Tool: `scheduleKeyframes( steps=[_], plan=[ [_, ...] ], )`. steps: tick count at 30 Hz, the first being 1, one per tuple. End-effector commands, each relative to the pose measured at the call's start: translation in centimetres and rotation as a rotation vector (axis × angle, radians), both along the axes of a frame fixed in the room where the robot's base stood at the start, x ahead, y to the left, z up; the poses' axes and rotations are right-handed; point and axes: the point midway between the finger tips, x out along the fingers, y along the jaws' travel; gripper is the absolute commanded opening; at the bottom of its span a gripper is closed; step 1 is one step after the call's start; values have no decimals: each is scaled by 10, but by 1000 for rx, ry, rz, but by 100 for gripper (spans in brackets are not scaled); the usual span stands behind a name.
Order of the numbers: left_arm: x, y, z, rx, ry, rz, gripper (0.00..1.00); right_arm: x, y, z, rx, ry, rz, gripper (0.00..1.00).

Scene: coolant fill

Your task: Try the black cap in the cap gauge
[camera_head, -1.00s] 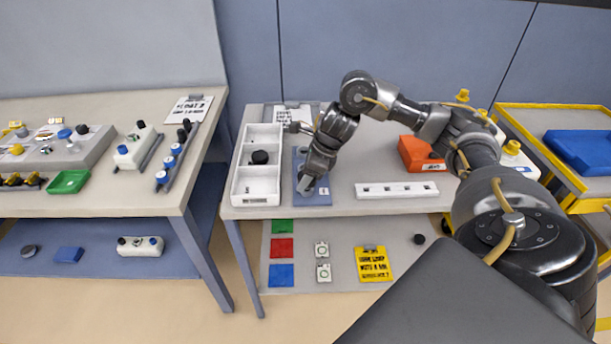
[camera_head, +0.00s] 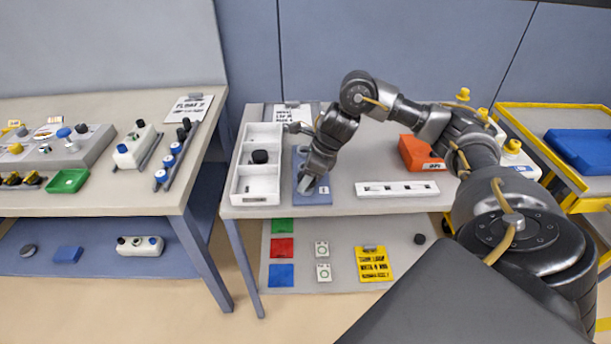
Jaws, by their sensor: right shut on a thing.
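A black cap (camera_head: 260,157) lies in the middle compartment of the white tray (camera_head: 236,178). My right gripper (camera_head: 305,186) points down over a blue plate (camera_head: 318,199) with a small white label, just right of the tray. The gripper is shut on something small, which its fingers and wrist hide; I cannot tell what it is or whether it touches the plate. A white strip with several dark holes (camera_head: 397,189) lies further right on the table. I cannot tell for sure which piece is the cap gauge. My left gripper is not in view.
An orange bin (camera_head: 420,153) stands behind the white strip, close to my right arm. A clipboard (camera_head: 292,114) lies at the back of the table. A yellow sign (camera_head: 374,264) and coloured squares are on the shelf below. Table between blue plate and strip is clear.

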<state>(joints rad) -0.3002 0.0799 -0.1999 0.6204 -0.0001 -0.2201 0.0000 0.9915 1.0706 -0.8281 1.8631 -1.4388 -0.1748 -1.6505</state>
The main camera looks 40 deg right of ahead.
Motion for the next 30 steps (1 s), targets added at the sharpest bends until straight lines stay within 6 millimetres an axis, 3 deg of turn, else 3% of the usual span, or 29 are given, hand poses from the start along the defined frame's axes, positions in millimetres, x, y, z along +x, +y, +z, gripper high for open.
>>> scheduleKeyframes(
  steps=[7, 8, 13, 23, 30],
  plan=[
    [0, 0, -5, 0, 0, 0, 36, 0, 0, -6, 0, 0, 0, 26],
    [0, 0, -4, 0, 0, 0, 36, 0, 0, -5, 0, 0, 0, 51],
    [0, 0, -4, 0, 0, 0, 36, 0, 0, -5, 0, 0, 0, 73],
    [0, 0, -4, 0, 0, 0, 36, -1, -1, -1, -1, -1, 1, 73],
    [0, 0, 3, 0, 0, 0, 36, -12, -13, 38, -3, -7, -1, 73]
  ],
)
